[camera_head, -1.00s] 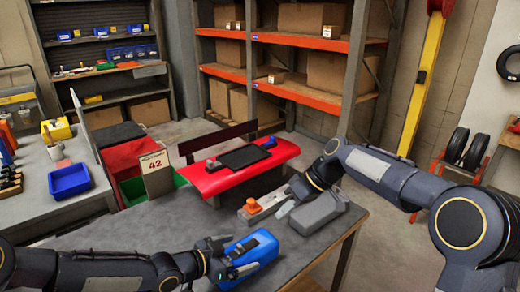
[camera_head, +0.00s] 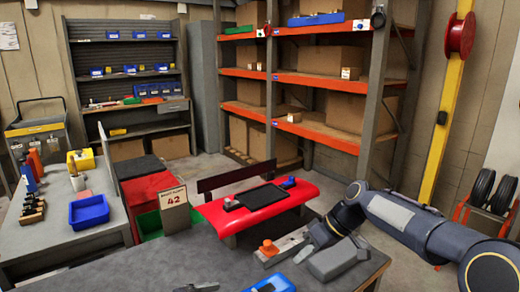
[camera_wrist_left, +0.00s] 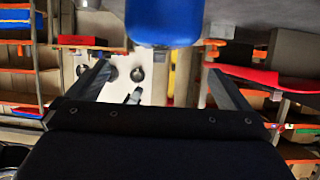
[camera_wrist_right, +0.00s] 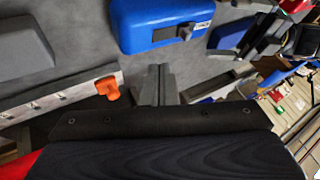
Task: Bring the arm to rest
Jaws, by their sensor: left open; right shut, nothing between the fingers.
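My right gripper (camera_head: 304,252) is low over the grey table (camera_head: 130,272), between a pale bar with an orange knob (camera_head: 268,247) and a grey case (camera_head: 338,260). In the right wrist view its fingers (camera_wrist_right: 158,85) are shut together and empty, with the orange knob (camera_wrist_right: 107,87) to their left. My left gripper barely shows at the bottom edge of the head view. In the left wrist view its fingers (camera_wrist_left: 162,85) are spread wide with nothing between them. A blue case (camera_wrist_left: 163,20) lies beyond them; it also shows in the right wrist view (camera_wrist_right: 160,25).
A red bench (camera_head: 258,208) with a black tray stands behind the table. A side bench with a blue bin (camera_head: 89,211) is at the left. Shelves (camera_head: 320,82) line the back. Open floor lies at the right.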

